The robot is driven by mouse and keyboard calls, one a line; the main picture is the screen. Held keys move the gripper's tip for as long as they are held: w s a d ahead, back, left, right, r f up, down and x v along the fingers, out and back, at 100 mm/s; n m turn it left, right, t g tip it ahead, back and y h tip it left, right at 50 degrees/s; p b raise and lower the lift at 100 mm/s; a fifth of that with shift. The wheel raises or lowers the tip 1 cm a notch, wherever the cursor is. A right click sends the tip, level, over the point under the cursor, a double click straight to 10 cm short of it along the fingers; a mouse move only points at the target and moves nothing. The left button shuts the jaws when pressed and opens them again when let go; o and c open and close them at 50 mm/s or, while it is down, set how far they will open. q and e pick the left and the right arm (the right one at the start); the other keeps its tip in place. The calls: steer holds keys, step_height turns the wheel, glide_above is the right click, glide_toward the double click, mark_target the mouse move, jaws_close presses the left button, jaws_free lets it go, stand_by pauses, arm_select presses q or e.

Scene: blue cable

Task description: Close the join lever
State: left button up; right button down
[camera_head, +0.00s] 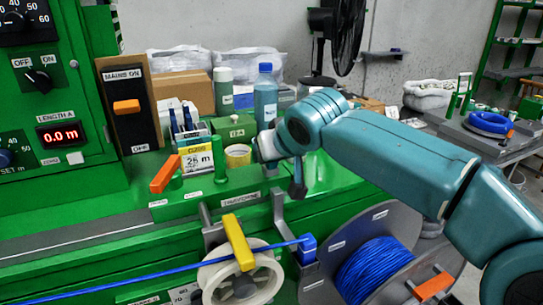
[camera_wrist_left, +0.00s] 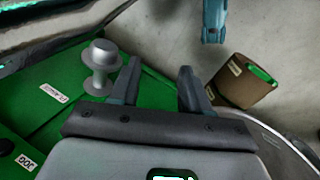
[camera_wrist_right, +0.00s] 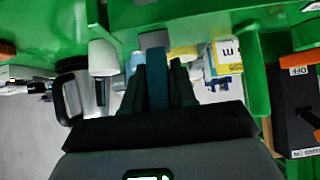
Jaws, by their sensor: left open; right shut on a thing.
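My right arm comes in from the right in the head view, and its wrist is over the green bench, beside the yellow tape roll. In the right wrist view my right gripper (camera_wrist_right: 158,88) is shut on a narrow grey-topped bar (camera_wrist_right: 153,40). I cannot tell whether this bar is the join lever. An orange lever (camera_head: 165,174) stands tilted on the green bench at the left. A yellow lever (camera_head: 238,242) lies across the white wheel (camera_head: 262,275). In the left wrist view my left gripper (camera_wrist_left: 158,80) is open and empty, beside a grey knob (camera_wrist_left: 102,58).
A blue cable (camera_head: 150,278) runs past the wheel to a blue block (camera_head: 307,247). A reel of blue cable (camera_head: 372,270) stands at the lower right. Bottles, boxes and a card fill the bench's back. A brown bin (camera_wrist_left: 243,82) stands on the floor.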

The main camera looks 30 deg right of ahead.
steer(key=c, duration=1)
jaws_free()
steer(key=shift+s+r, duration=0.1)
steer(key=p+v, duration=0.1)
steer(key=v, duration=1.5)
steer(key=shift+p, duration=0.4)
steer(key=shift+s, duration=0.15)
